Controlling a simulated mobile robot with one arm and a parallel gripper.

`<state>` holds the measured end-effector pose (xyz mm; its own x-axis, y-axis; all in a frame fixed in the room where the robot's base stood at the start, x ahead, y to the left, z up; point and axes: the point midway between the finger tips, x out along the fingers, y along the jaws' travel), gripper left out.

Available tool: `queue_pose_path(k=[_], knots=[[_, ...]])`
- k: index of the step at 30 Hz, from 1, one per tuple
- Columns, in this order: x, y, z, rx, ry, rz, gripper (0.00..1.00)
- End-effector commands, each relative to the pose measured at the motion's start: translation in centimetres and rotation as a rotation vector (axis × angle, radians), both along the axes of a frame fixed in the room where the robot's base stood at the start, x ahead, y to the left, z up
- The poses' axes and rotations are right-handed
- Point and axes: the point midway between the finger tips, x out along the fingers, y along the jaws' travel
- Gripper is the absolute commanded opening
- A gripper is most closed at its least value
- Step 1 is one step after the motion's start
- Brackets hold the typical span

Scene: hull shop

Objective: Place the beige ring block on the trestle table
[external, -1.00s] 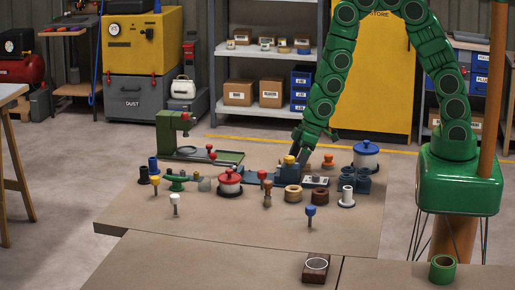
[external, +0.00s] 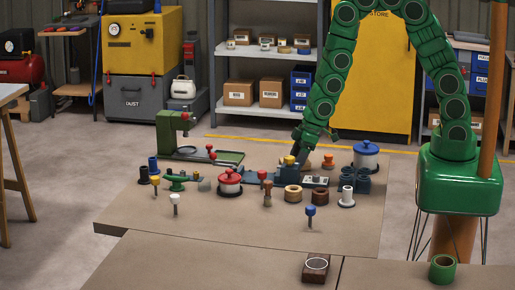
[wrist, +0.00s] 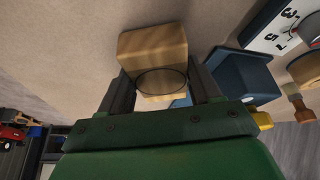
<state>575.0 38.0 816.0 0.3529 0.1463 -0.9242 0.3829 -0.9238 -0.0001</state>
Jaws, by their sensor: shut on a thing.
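The beige ring block (wrist: 152,52) is between my gripper's fingers (wrist: 163,82) in the wrist view. It is a light wooden-looking block with a thin dark ring on the face towards the camera. My gripper is shut on it, pointing down among the items on the brown bench. In the external view my gripper (external: 303,154) is behind the blue vise-like tool, and I cannot make out the block there. I cannot tell whether the block still touches the bench. A table with wooden trestle legs (external: 12,94) shows at the far left edge, mostly cut off.
The brown bench (external: 150,222) is crowded around my gripper. A blue tool (wrist: 242,75) is close beside the block. A red-lidded pot (external: 230,183), a blue-lidded pot (external: 366,158) and a green machine (external: 175,138) stand around. A dark brown ring block (external: 316,268) lies at the front.

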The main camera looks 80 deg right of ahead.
Motion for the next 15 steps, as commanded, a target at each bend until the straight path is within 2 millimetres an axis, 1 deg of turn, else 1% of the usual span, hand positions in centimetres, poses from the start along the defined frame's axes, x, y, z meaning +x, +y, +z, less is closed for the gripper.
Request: queue_pose_path(k=[5,15], knots=[[0.2,0.0,1.6,0.001,-0.005,0.000,0.25],[0.0,0.0,6.4,0.000,-0.002,0.000,0.25]])
